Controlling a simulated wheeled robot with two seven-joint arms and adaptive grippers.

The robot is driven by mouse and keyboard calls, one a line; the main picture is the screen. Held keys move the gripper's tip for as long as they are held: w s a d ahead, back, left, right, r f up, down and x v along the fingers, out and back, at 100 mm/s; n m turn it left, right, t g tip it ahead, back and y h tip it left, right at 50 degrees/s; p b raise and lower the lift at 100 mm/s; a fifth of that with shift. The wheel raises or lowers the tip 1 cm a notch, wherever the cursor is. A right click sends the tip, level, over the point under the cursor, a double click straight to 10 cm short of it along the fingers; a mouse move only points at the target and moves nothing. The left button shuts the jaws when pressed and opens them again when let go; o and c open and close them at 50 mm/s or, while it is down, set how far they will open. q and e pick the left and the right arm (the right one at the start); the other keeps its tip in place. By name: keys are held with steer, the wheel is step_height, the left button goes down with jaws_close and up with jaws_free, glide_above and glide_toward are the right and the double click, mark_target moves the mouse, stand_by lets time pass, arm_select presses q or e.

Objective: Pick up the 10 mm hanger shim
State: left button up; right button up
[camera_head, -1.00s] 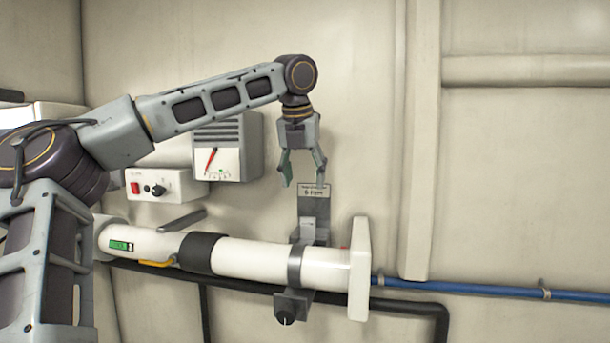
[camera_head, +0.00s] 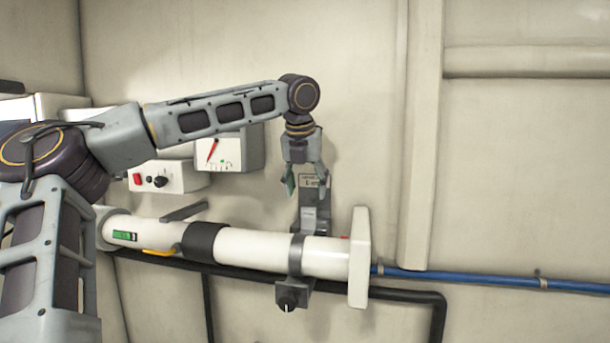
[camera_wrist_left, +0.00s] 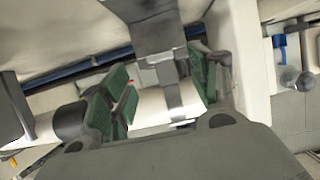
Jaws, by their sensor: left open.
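A grey hanger bracket (camera_head: 315,216) stands above the white tube, with a small labelled plate (camera_head: 309,181) at its top. The label is too small to read surely. I cannot tell which part of the hanger is the 10 mm shim. My left gripper (camera_head: 306,184) points down over the top of the bracket, its fingers apart in front of or around the labelled plate. In the left wrist view its green-padded fingers (camera_wrist_left: 160,96) are spread, with grey hanger metal (camera_wrist_left: 162,38) showing between and beyond them. Nothing is seen held. My right gripper is not in view.
The white tube (camera_head: 255,250) runs along the wall under the gripper, ending in a white flange (camera_head: 359,257). A grey clamp with a black knob (camera_head: 287,300) wraps it. A meter box (camera_head: 235,150) and switch box (camera_head: 165,177) are left.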

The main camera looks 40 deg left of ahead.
mark_target(309, 208)
arm_select(q)
steer(key=shift+x, duration=4)
steer(key=c, duration=1.2)
steer(key=shift+o, duration=0.2)
steer(key=shift+w, duration=0.1)
steer(key=shift+r, duration=4.75)
steer(key=s+d, duration=0.6)
steer(key=s, duration=0.5)
steer(key=shift+s, duration=0.25)
